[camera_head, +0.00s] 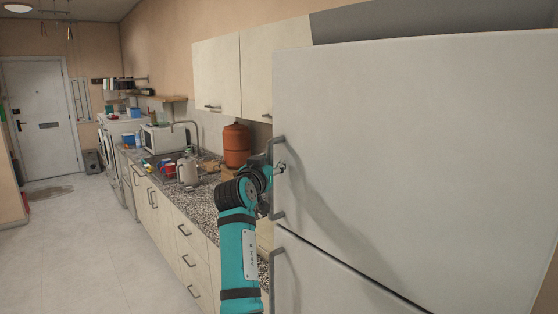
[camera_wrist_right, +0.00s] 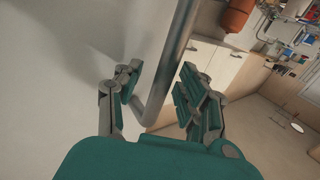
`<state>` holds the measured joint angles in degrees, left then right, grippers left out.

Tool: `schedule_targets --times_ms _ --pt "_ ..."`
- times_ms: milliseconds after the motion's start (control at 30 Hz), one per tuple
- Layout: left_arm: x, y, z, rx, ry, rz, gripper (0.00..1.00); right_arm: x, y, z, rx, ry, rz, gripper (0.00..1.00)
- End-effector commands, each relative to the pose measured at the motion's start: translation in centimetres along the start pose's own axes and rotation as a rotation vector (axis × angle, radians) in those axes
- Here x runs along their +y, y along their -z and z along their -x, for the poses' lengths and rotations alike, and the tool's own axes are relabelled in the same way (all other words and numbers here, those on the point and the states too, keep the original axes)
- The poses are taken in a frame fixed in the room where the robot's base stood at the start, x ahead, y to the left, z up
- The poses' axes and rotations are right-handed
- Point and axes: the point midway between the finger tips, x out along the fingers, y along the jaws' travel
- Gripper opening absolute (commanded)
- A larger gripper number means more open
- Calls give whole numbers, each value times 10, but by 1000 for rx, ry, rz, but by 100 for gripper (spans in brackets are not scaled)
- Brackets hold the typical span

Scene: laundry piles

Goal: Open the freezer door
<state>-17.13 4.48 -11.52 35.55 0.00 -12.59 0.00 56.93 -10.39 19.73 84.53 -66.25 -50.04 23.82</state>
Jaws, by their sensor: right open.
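A tall white fridge-freezer fills the right side of the head view, with an upper door (camera_head: 410,150) and a lower door (camera_head: 325,282), both shut. The upper door has a grey vertical bar handle (camera_head: 277,205) on its left edge. My right gripper (camera_head: 278,169) is at this handle, partly hidden by its own wrist. Gaps show between the fingers and bar. The lower door's handle (camera_head: 273,266) is below. My left gripper is not in view.
A speckled counter (camera_head: 205,207) with drawers runs along the wall left of the fridge. A kettle (camera_head: 188,170) and an orange gas bottle (camera_head: 237,145) stand on it. Wall cabinets (camera_head: 217,75) hang above. The tiled floor (camera_head: 80,245) at left is clear.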

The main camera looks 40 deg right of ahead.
Motion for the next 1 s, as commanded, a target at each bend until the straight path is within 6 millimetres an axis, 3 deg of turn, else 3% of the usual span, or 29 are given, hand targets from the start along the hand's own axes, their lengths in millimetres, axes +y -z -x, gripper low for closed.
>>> schedule_targets --times_ms 433,733,1000 --pt "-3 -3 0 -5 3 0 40 -2 0 2 0 0 0 39" --pt "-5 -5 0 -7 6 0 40 -2 0 2 0 0 0 0" --pt "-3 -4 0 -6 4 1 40 -2 0 2 0 0 1 0"
